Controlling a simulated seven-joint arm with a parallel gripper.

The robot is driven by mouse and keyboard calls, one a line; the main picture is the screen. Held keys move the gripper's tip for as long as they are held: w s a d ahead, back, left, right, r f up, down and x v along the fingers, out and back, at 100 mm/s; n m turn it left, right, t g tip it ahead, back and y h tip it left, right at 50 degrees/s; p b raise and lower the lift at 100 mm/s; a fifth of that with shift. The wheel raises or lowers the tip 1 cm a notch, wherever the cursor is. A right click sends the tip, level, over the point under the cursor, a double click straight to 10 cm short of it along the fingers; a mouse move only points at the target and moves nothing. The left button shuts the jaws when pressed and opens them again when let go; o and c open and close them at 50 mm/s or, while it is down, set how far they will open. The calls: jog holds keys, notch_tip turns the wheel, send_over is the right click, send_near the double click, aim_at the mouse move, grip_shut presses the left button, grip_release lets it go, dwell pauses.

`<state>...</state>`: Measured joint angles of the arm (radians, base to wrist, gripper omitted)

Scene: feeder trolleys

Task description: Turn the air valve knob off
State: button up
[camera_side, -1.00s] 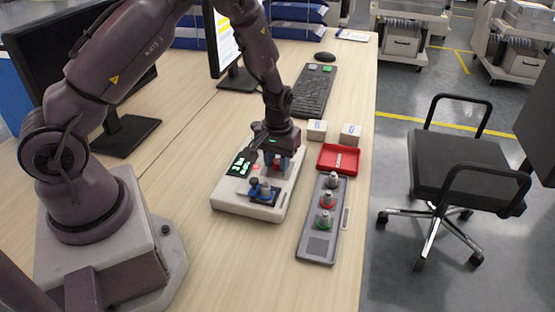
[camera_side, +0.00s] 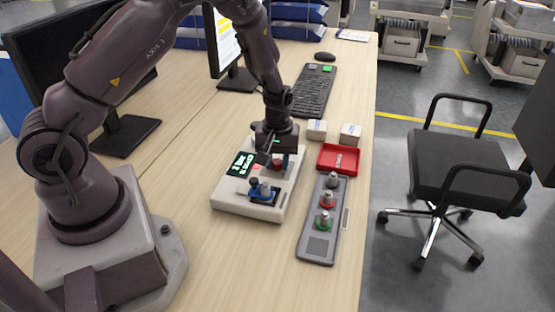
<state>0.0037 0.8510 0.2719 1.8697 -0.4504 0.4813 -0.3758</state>
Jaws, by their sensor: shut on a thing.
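A beige device (camera_side: 237,207) sits on the desk with a dark lit display (camera_side: 241,164) on its top; its text is too small to read surely. A red knob (camera_side: 277,163) stands at the device's far right part, partly hidden by my gripper. My gripper (camera_side: 274,157) points down over it, with its jaws shut on it. The fingertips and the knob's exact turn are hard to make out. A blue fitting with a grey knob (camera_side: 264,190) is on the device's near part, clear of my gripper.
A grey panel (camera_side: 318,246) with several coloured knobs lies right of the device. A red tray (camera_side: 325,160) and two small boxes (camera_side: 317,130) (camera_side: 350,134) are behind it. A keyboard (camera_side: 314,92) and monitors stand farther back. The desk's near part is clear.

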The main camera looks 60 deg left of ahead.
aim_at(277, 161)
jog(key=o, duration=0.9)
notch_tip(277, 161, up, 13)
jog(key=shift+r, duration=0.1)
